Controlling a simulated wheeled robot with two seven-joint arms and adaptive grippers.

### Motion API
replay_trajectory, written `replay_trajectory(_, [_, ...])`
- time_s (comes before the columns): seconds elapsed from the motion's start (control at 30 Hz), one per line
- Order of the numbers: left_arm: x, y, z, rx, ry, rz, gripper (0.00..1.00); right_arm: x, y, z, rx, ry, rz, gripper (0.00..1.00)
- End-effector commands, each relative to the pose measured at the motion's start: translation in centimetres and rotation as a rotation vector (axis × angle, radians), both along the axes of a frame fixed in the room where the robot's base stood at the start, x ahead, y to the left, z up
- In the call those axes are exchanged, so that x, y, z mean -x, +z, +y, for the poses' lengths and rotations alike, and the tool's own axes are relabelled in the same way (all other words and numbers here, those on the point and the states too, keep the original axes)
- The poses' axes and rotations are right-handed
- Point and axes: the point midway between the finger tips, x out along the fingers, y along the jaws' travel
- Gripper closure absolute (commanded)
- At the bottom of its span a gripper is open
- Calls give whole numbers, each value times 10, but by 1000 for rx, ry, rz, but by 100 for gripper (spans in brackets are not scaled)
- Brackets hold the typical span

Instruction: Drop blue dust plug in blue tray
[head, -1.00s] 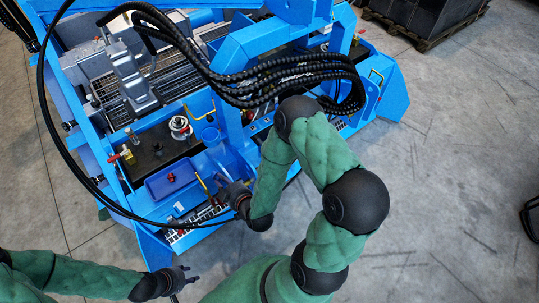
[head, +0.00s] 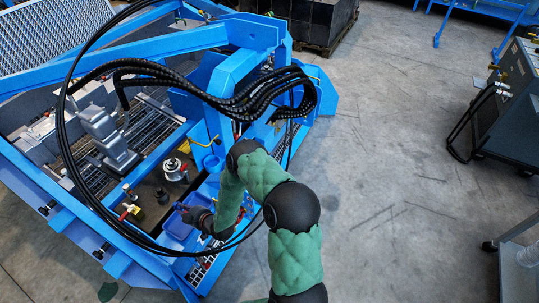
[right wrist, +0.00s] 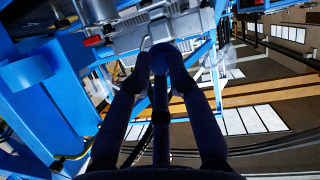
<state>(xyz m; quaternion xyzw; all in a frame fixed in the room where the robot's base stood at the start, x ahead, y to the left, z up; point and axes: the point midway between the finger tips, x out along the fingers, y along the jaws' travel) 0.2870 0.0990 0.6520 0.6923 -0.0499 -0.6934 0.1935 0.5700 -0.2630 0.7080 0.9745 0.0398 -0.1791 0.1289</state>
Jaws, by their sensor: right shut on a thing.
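The blue dust plug (right wrist: 160,57) is a dark blue rounded piece between the two fingertips of my right gripper (right wrist: 160,70) in the right wrist view. The right gripper is shut on it. In the head view, my right gripper (head: 184,208) is at the blue tray (head: 176,230), with its fingers over the tray's upper part. The gripper and wrist hide part of the tray's inside. The plug is too small to make out clearly in the head view. My left gripper is out of view.
A silver round fitting (head: 174,169) and a red-handled valve (head: 129,211) stand on the dark deck near the tray. Black hoses (head: 235,105) arch over the blue machine. Open concrete floor lies to the right.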

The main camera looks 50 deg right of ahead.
Motion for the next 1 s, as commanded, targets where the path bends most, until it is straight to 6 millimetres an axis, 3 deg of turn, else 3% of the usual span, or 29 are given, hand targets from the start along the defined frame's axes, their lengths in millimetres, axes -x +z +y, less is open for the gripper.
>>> replay_trajectory(0.1, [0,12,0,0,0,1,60,-19,-11,-25,10,2,6,100])
replay_trajectory(0.3, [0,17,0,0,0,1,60,-32,-23,-46,23,8,14,100])
replay_trajectory(0.57, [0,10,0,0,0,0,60,-33,-35,-49,25,8,15,100])
replay_trajectory(1.0, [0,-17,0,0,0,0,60,-33,-80,-48,25,7,15,100])
